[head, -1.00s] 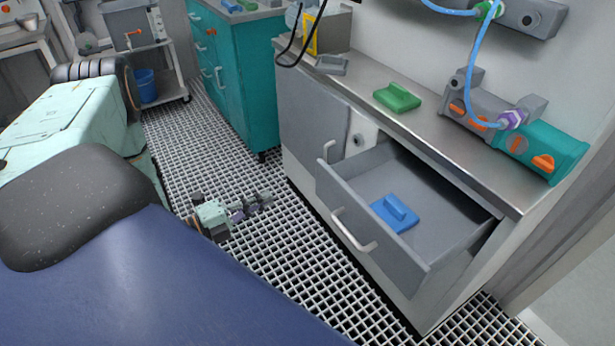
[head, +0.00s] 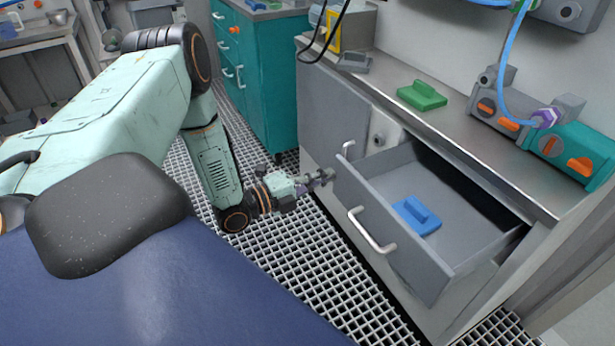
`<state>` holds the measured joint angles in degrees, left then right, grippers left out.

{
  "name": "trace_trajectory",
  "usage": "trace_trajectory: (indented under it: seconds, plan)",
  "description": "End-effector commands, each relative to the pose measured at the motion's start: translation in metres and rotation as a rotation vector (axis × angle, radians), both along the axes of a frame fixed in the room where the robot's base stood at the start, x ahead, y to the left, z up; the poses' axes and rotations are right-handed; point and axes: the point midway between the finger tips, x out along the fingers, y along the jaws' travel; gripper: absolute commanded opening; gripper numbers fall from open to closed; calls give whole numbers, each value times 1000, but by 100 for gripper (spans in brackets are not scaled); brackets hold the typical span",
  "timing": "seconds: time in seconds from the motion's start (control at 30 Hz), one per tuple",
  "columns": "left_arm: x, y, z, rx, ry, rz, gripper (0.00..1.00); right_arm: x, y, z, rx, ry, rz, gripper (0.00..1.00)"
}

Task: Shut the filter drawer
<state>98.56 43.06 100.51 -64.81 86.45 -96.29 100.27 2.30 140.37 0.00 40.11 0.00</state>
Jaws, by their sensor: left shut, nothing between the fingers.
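The filter drawer (head: 390,242) is a grey drawer in the cabinet below the metal counter. It is pulled well out, with a pale bar handle (head: 372,231) on its front. A blue filter block (head: 416,216) lies inside on the drawer floor. My left gripper (head: 328,177) is shut and empty. In the picture it is just left of the drawer front's far end, near the cabinet door handle; I cannot tell whether it touches anything. My right gripper is not in view.
A grey cabinet door (head: 335,110) with a handle is beside the drawer. The counter (head: 450,135) holds a green block (head: 422,96), a grey block and a teal-and-grey pump unit (head: 570,150). A teal cabinet (head: 262,75) stands behind. The grated floor (head: 300,240) before the drawer is clear.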

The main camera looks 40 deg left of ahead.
Motion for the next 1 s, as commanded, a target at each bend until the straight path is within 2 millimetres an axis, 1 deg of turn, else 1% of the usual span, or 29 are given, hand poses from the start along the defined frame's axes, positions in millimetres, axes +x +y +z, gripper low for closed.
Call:
trace_trajectory:
  seconds: [0.13, 0.53, 0.67, 0.77, 0.87, 1.0]
  plan:
    - [7, -3, 0, 1, -1, 0, 0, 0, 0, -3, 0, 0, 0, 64]
    - [8, -3, 1, 1, -1, 0, 0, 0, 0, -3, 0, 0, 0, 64]
    - [16, -7, 0, 1, -3, -3, 0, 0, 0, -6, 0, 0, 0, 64]
    - [29, -13, 0, 2, -4, -5, 0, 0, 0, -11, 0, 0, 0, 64]
    - [48, -22, -1, 3, -4, -6, 0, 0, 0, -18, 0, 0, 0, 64]
    - [80, -35, -1, 4, -6, -7, 0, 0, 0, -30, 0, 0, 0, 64]
